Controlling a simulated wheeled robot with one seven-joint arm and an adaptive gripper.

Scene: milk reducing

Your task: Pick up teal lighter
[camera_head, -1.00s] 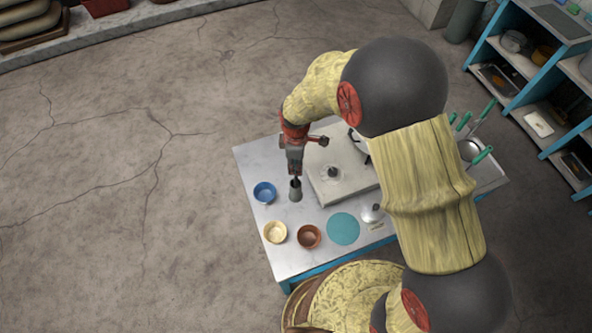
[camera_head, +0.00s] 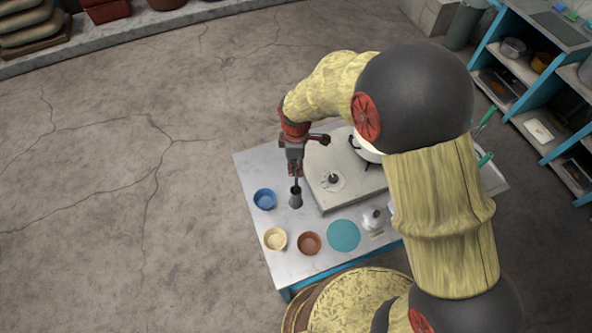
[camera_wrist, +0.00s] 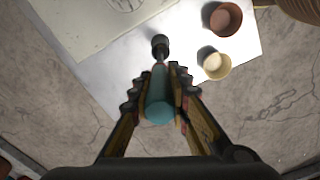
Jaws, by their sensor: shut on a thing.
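The teal lighter (camera_wrist: 157,103) lies between the fingers of my gripper (camera_wrist: 160,70) in the wrist view, and the fingers are shut on it. Its thin shaft points away from the fingers toward a small dark cylinder (camera_wrist: 160,46). In the head view my gripper (camera_head: 294,167) hangs above the tabletop, over the same dark cylinder (camera_head: 296,201). I cannot tell whether the lighter's tip is inside the cylinder or just above it. My gripper hides the teal part of the lighter in the head view.
A stove (camera_head: 325,196) stands right of my gripper. Open floor lies left.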

